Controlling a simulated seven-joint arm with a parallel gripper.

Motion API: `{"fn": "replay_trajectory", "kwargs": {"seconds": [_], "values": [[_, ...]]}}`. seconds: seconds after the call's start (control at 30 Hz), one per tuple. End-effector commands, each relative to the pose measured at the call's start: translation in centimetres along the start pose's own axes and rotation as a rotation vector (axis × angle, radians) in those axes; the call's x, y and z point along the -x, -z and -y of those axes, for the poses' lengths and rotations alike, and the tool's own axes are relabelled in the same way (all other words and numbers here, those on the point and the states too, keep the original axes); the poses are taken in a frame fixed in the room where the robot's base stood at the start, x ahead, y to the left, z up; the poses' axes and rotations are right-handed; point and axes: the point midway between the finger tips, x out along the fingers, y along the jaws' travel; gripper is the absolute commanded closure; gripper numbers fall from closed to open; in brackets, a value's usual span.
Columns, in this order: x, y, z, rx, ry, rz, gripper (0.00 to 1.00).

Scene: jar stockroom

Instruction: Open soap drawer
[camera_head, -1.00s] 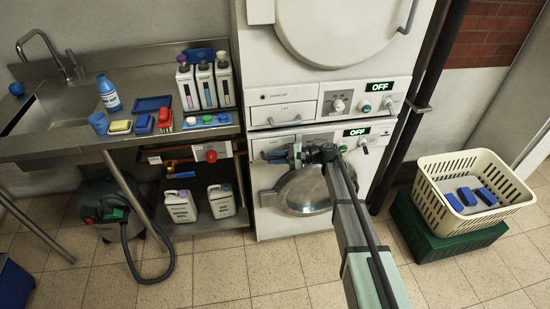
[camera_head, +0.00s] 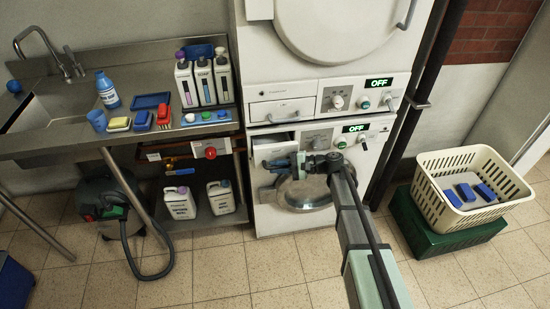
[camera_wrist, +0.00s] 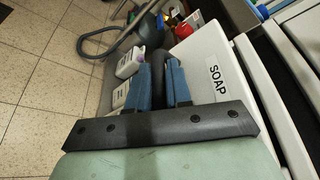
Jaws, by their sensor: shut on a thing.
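The soap drawer (camera_head: 268,150) is at the upper left of the lower washer (camera_head: 258,205). It stands part way out, with a dark gap behind its front. In the wrist view its white front (camera_wrist: 203,62) carries the label SOAP. My gripper (camera_head: 268,164) is at the drawer front in the head view. In the wrist view its two blue fingers (camera_wrist: 160,84) are shut on a dark drawer handle (camera_wrist: 159,66) between them. My gripper body and fingers hide much of the handle and part of the drawer front.
The dryer (camera_head: 270,65) is stacked above; both displays read OFF. A sink counter (camera_head: 75,140) with bottles and sponges is at left, with white jugs (camera_head: 180,203) below. A cream basket (camera_head: 440,190) on a green crate (camera_head: 425,228) stands right. The front floor is clear.

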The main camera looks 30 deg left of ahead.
Motion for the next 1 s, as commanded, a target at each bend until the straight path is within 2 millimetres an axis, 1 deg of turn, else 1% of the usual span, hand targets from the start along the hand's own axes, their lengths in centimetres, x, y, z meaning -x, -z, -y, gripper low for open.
{"fn": "replay_trajectory", "kwargs": {"seconds": [0.03, 0.2, 0.3, 0.4, 0.5, 0.8, 0.83, 0.9, 1.0], "values": [[0.6, -1.6, -1.0, -0.001, 0.001, -0.002, 1.0], [1.9, -4.9, -3.4, -0.002, 0.001, -0.001, 1.0], [2.5, -6.4, -4.5, -0.001, 0.001, -0.002, 1.0], [2.9, -7.2, -5.3, -0.001, 0.001, -0.002, 1.0], [3.0, -7.5, -5.6, -0.001, 0.001, -0.002, 1.0], [3.0, -7.5, -5.6, 0.0, 0.001, -0.002, 1.0], [3.0, -7.5, -5.5, 0.0, 0.001, -0.002, 0.79], [3.0, -7.5, -5.5, 0.0, 0.001, -0.001, 0.75], [3.0, -7.5, -5.6, 0.0, 0.001, -0.001, 0.75]]}}
